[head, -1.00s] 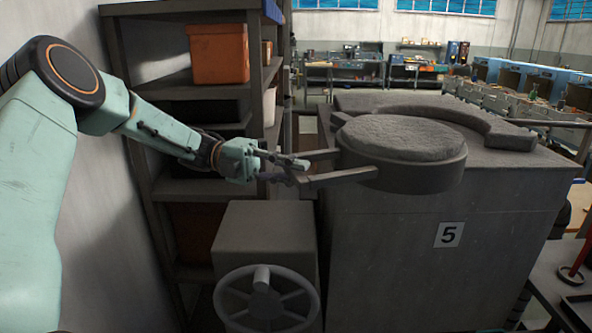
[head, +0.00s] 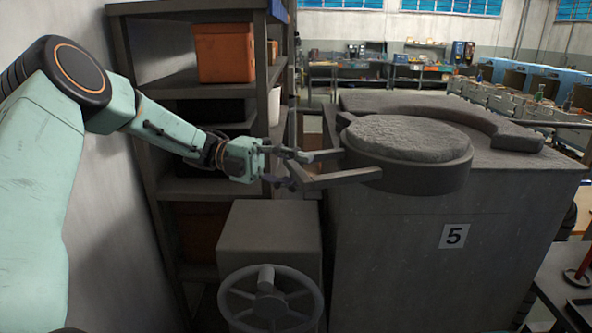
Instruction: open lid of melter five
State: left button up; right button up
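Melter five (head: 400,245) is a grey block marked with a "5" plate (head: 454,236). Its round, rough-topped lid (head: 408,140) lies flat on top at the front left corner. A forked handle (head: 345,179) sticks out from the lid to the left, its two bars joined by a crossbar. My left gripper (head: 298,171) is at the crossbar end of the handle with its fingers spread, one above and one below. Whether the fingers touch the crossbar is not clear. My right gripper is out of view.
A grey box with a handwheel (head: 268,306) stands below my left gripper. A shelf with an orange bin (head: 224,53) is close behind my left arm. A curved grey piece (head: 445,112) lies behind the lid. A bench with a red item (head: 578,275) is at right.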

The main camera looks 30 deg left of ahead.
pick_arm(q)
jog(key=s+a, duration=0.1)
jog(key=a, duration=1.1)
jog(key=shift+s, duration=0.15)
jog(key=shift+d, duration=0.1)
dwell(0.4)
